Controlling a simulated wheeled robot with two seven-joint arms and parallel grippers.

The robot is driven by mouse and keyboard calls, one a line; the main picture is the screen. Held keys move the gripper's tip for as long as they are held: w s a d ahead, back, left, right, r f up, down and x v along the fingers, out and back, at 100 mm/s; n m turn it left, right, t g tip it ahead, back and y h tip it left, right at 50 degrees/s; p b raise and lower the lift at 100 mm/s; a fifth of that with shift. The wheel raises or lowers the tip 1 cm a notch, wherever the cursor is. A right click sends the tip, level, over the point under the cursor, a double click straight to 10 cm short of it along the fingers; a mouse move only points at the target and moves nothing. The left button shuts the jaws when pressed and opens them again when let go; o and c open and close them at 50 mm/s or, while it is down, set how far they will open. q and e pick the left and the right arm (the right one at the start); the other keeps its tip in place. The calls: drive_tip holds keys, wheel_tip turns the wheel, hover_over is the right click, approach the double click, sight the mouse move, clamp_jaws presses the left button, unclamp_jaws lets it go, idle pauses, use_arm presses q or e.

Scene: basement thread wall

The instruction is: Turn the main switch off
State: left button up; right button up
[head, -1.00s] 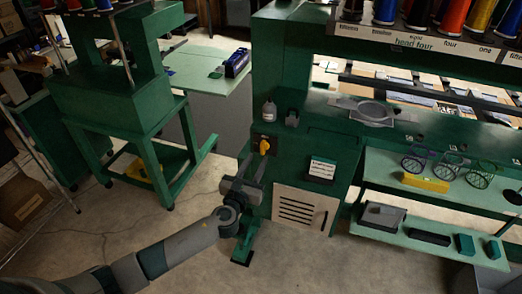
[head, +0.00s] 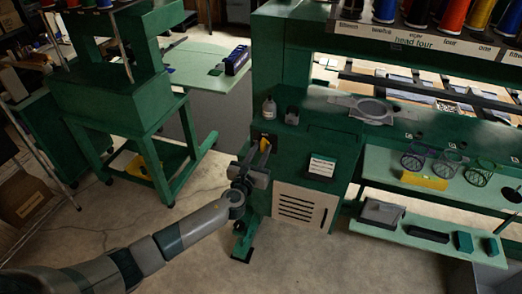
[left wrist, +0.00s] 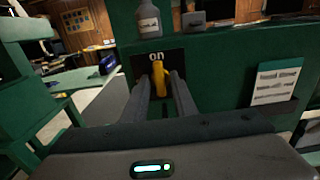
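The main switch is a yellow handle (left wrist: 159,78) on a dark plate (left wrist: 143,65) marked "on", set in the green machine's front. The handle stands upright in the left wrist view. In the head view the yellow handle (head: 264,145) shows just beyond my left gripper (head: 259,158). In the left wrist view my left gripper (left wrist: 163,90) is open, with one finger on each side of the handle. I cannot tell whether the fingers touch it. My right gripper is not in view.
A bottle (left wrist: 148,20) stands on the ledge above the switch. A white label (head: 322,167) and a vented panel (head: 300,207) are on the machine's front. A green stand (head: 150,130) is at the left.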

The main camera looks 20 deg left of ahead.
use_arm(q)
drive_tip(key=shift+f+n+b, duration=0.1)
drive_tip(key=shift+n+b, duration=0.2)
drive_tip(key=shift+n, duration=0.1)
drive_tip(key=n+b, duration=0.1)
drive_tip(key=n, duration=0.2)
drive_tip(key=shift+b, duration=0.35)
drive_tip(key=n+b, duration=0.2)
drive_tip(key=n, duration=0.4)
drive_tip(key=shift+a, duration=0.1)
drive_tip(key=n+b, duration=0.1)
drive_tip(key=n, duration=0.3)
drive_tip(key=shift+f, duration=0.1)
drive_tip(key=shift+a+n, duration=0.1)
drive_tip(key=shift+n, duration=2)
drive_tip(key=o, duration=0.7)
